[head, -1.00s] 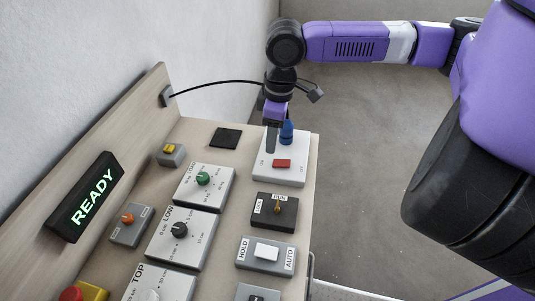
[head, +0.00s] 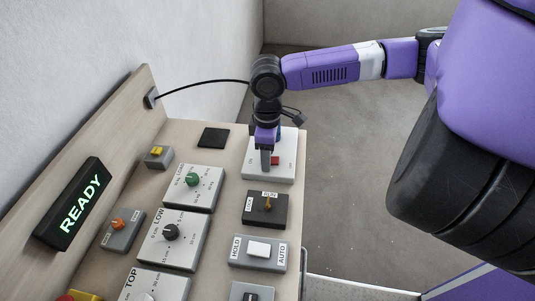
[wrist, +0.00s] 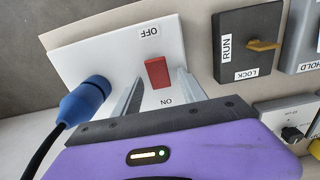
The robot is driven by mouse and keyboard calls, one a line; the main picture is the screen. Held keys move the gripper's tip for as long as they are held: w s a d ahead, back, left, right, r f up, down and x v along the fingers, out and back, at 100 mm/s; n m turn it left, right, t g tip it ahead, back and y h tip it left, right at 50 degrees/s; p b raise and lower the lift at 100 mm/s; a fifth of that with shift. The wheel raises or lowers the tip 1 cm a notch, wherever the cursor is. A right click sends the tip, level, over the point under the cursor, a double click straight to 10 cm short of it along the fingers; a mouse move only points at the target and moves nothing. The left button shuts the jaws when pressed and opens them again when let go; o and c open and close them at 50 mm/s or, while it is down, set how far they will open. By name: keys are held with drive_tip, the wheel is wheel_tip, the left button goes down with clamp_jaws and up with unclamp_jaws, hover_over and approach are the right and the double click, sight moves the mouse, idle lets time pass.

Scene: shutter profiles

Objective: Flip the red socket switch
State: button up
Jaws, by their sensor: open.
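The red socket switch (wrist: 157,73) is a small red rocker on a white socket plate (wrist: 105,52), between the labels OFF and ON. In the head view the red switch (head: 275,161) is partly covered by my gripper (head: 268,165). In the wrist view my gripper (wrist: 158,92) is open, with one grey finger on each side of the switch near its ON end. I cannot tell whether a finger touches it. A blue plug (wrist: 84,100) with a dark cable sits in the socket left of the fingers.
A dark RUN/LOCK key switch (head: 265,208) and a HOLD/AUTO switch (head: 258,251) lie in front of the socket plate. Dial boxes (head: 193,185) stand to the left. A black pad (head: 213,138) lies at the back. Open floor is right of the bench.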

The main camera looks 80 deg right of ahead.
clamp_jaws()
drive_tip(key=t, duration=0.1)
drive_tip(key=t+b, duration=0.1)
drive_tip(key=shift+s+f+t, duration=0.1)
drive_tip(key=shift+s+t, duration=0.2)
drive_tip(key=shift+s, duration=0.1)
drive_tip(key=shift+s+t+b, duration=0.1)
drive_tip(key=shift+t+b, duration=0.45)
drive_tip(key=shift+t, duration=0.25)
unclamp_jaws()
drive_tip(key=shift+r, duration=0.2)
